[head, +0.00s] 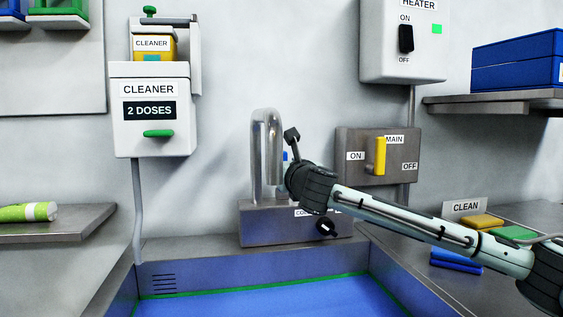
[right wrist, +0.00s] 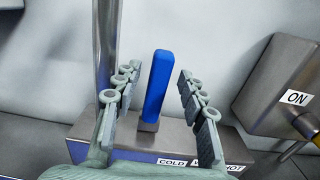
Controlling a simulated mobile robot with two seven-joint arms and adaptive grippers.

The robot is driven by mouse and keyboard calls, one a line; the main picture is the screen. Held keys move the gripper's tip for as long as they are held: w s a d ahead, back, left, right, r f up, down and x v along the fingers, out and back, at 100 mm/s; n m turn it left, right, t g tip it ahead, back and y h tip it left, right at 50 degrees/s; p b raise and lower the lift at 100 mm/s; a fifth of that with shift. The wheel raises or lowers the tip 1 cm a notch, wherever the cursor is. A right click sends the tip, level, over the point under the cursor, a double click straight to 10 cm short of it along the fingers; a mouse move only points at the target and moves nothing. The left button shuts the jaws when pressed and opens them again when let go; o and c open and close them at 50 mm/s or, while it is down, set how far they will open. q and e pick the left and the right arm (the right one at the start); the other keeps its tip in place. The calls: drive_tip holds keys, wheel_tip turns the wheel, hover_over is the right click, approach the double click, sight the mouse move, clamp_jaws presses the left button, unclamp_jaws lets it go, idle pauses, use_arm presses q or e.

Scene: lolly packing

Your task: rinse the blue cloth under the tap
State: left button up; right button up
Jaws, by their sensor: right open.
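The metal tap has a tall curved spout (head: 258,155) on a grey base box (head: 268,222) at the back of the sink. Its upright blue lever (right wrist: 155,85) stands above a COLD and HOT label strip. My right gripper (head: 291,138) is open; in the right wrist view its fingers (right wrist: 159,73) stand on either side of the lever, apart from it. In the head view the gripper mostly hides the lever. No water stream is visible from the spout. A folded blue cloth (head: 457,260) lies on the right counter. My left gripper is out of view.
The sink (head: 200,268) has a blue interior with a green line. Yellow (head: 480,221) and green (head: 514,233) cloths lie by the CLEAN sign (head: 466,207). The MAIN valve (head: 379,156) is right of the tap. The cleaner dispenser (head: 150,110) hangs left.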

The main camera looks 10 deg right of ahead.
drive_tip(key=shift+w, duration=1.2)
drive_tip(key=shift+c, duration=0.2)
clamp_jaws()
